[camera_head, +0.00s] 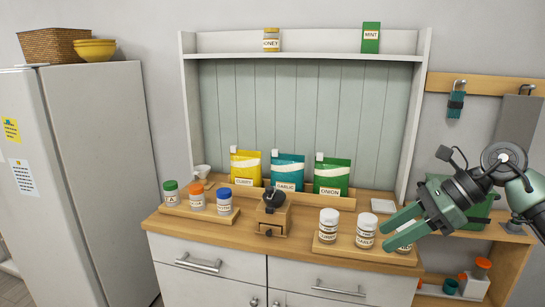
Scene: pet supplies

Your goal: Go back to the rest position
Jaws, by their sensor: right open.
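My right gripper (388,233) comes in from the right edge, and its green fingers are spread apart and empty. It appears in front of the right end of the wooden counter (285,250), near a wooden tray (375,258) of white jars. The fingers partly cover a jar at the right of that tray. I cannot tell the exact height of the fingers above the tray. My left gripper is not in view.
A left tray (185,207) holds three jars with green, orange and blue lids. A grinder (272,200) stands mid-counter. Yellow, teal and green pouches (287,170) stand behind it. A shelf (330,56) above holds a honey jar and mint box. A fridge (85,180) stands left.

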